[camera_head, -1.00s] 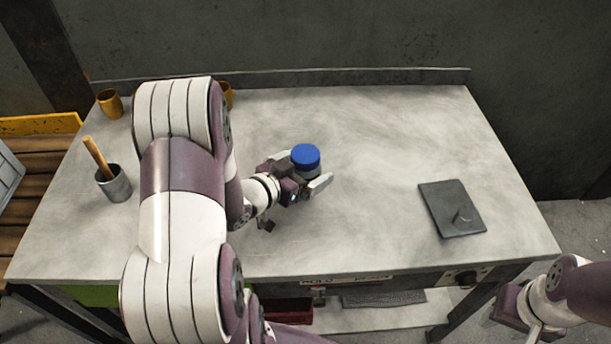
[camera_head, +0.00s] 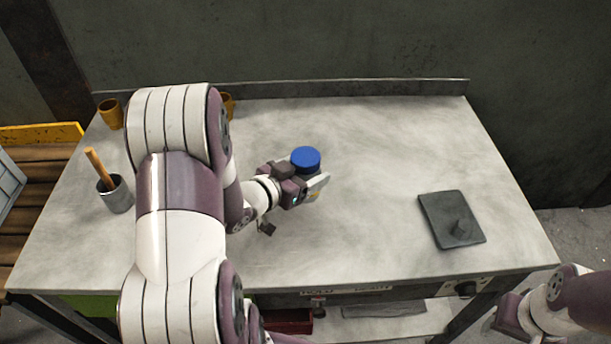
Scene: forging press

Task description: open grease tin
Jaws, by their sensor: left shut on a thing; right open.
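The grease tin (camera_head: 305,170) stands upright near the middle of the table, with a blue lid (camera_head: 305,157) on top. My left gripper (camera_head: 312,185) is shut on the tin's body below the lid, and its fingers hide most of the body. My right gripper (camera_head: 503,322) is at the lower right, off the front of the table, open and away from the tin. Its fingertips are hard to make out.
A dark plate with a small knob (camera_head: 451,219) lies on the table's right. A metal cup (camera_head: 116,196) with a wooden handle stands at the left. Ochre cups (camera_head: 110,113) stand at the back left. The table (camera_head: 380,150) is clear between tin and plate.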

